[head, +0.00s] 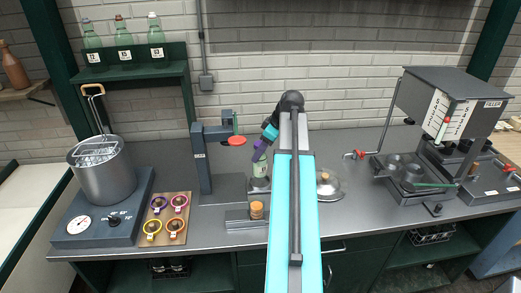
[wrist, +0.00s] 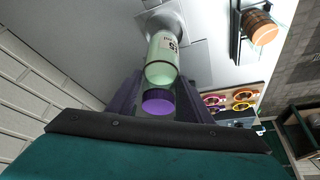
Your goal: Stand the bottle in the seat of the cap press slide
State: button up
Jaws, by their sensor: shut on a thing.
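My gripper (wrist: 158,98) is shut on the pale green bottle (wrist: 162,62), which has a white label. A round purple piece (wrist: 158,104), perhaps its cap, shows between the fingers at the bottle's near end. In the head view the bottle (head: 260,167) is nearly upright below my gripper (head: 261,149), just right of the cap press (head: 203,165). Its lower end is at a light round metal seat (head: 259,185). The seat also shows in the wrist view (wrist: 166,24). I cannot tell whether the bottle rests fully in it. My arm hides the area to the right.
The press's red disc (head: 237,141) is left of my gripper.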

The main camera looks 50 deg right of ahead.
aim_at(261, 159)
jog(key=shift+f+b, duration=0.3)
jog(key=shift+f, duration=0.5)
jog(key=shift+f, duration=0.15)
dwell(0.5)
jog(key=shift+f+b, duration=0.3)
jog(key=shift+f, duration=0.1)
jog(key=shift+f+b, duration=0.5)
jog(key=shift+f, duration=0.3)
dwell(0.8)
dwell(0.4)
jog(key=o, duration=1.1)
jog(key=c, duration=0.3)
jog(key=shift+r, duration=0.1)
